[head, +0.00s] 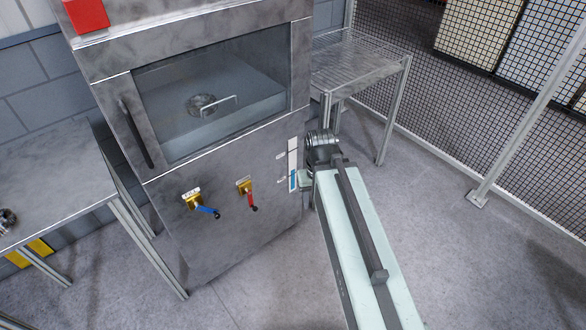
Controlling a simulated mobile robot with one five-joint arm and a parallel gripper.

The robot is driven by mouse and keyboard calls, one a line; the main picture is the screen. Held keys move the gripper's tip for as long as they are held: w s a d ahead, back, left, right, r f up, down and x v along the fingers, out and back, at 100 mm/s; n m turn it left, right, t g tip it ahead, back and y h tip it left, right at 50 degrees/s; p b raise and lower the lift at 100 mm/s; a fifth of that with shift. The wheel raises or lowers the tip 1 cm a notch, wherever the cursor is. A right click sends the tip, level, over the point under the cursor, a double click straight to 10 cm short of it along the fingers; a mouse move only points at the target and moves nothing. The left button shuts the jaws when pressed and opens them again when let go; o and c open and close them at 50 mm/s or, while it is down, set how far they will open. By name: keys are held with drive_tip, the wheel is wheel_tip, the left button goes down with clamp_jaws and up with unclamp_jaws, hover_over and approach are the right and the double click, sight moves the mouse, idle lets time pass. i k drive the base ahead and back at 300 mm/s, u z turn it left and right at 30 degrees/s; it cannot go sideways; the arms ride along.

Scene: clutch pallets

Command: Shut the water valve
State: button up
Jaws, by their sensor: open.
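Two valves sit on the lower front panel of a grey metal cabinet (235,235). The left valve has a blue lever (208,211) on a brass body, and its lever points right and slightly down. The right valve has a red lever (251,200) on a brass body, and its lever points mostly down. The small labels above them are too small to read. My gripper (304,181) is at the end of my pale arm, by the cabinet's right edge, to the right of both valves and apart from them. It is open and looks empty; its fingers are partly hidden.
The cabinet's window (215,95) shows a round metal part (201,104) inside. A strip gauge with blue at its bottom (293,165) is at the front's right edge. A metal table (60,175) stands left, a wire rack (355,62) right. The floor in front is clear.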

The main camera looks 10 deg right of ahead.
sight(198, 206)
drive_tip(key=u, duration=2.55)
drive_tip(key=k, duration=0.85)
drive_tip(key=z, duration=0.25)
drive_tip(key=i, duration=0.5)
